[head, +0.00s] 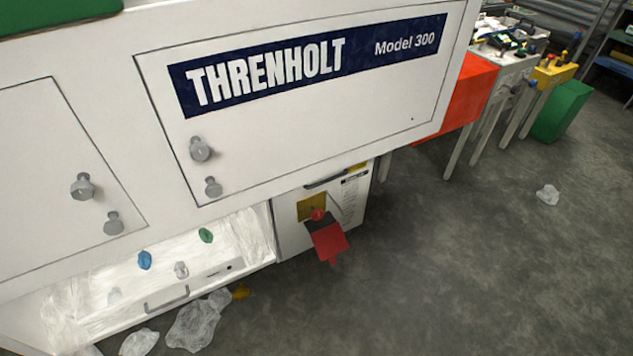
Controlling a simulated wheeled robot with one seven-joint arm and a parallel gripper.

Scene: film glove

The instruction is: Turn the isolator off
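The isolator is a small red knob (318,214) on a yellow plate (307,205), on the front of a low white cabinet (291,236) below the large machine. A flat red piece (328,242) sticks out just below the knob and hides the lower part of the plate. I cannot tell whether it is a flap, a tag or a handle. The knob's exact angle is too small to read. My gripper is not in view.
The white machine panel (320,130) marked THRENHOLT overhangs the cabinet. Left of the cabinet is an open drawer (167,299) holding clear film and small coloured pieces. Crumpled film (197,321) lies on the floor in front. The floor (450,260) to the right is mostly clear.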

